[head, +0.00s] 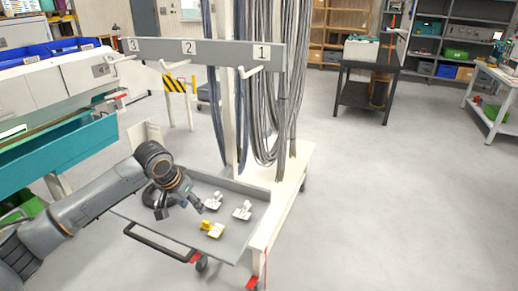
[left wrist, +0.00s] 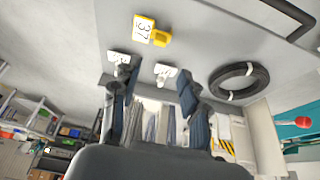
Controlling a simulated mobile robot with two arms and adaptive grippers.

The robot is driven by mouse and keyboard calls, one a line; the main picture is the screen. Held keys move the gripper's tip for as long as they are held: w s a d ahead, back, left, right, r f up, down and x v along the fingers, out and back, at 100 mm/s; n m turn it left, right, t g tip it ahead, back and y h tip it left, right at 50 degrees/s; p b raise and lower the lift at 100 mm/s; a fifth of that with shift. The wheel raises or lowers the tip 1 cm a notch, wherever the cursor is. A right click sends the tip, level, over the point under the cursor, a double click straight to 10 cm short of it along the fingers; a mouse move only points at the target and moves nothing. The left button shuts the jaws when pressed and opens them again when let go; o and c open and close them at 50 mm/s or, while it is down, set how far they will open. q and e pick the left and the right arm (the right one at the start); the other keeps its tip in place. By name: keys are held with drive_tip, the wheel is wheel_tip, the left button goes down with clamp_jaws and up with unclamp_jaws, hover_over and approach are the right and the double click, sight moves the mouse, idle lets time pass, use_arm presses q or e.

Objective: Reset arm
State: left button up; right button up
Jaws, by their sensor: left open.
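My left arm comes in from the left in the head view, with its left gripper (head: 190,203) low over the grey cart tray (head: 252,213). A yellow piece (head: 212,229) and two white pieces (head: 242,210) (head: 213,201) lie on the tray to the right of the gripper. A black cable coil (left wrist: 240,82) lies on the tray, partly hidden behind my arm in the head view. My right gripper is not seen.
A grey rail (head: 210,50) with hooks numbered 1, 2 and 3 stands above the cart, with grey and blue cables (head: 266,110) hanging down. A teal bench (head: 60,150) is at the left. A dark table (head: 365,95) stands behind. The floor at the right is clear.

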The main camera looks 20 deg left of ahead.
use_arm(q)
drive_tip(key=s+d+f+m+h, duration=0.1)
drive_tip(key=s+d+f+m, duration=0.1)
drive_tip(key=s+d+f, duration=0.6)
drive_tip(key=s+d+f+m+h, duration=0.15)
drive_tip(key=s+d+f, duration=0.4)
drive_tip(key=d, duration=0.55)
drive_tip(key=s+a+f+n+g+y, duration=0.1)
drive_tip(key=s+f+n+y, duration=0.15)
drive_tip(key=s, duration=1.35)
wheel_tip(320, 180, down, 27)
drive_tip(key=s+g, duration=0.1)
drive_tip(key=s, duration=0.1)
drive_tip(key=s+a+f+g, duration=0.1)
drive_tip(key=s+a+f, duration=0.2)
drive_tip(key=s+f, duration=1.1)
drive_tip(key=shift+s+a+f+m+g, duration=0.2)
drive_tip(key=shift+s+m+g, duration=0.1)
drive_tip(key=shift+s, duration=0.95)
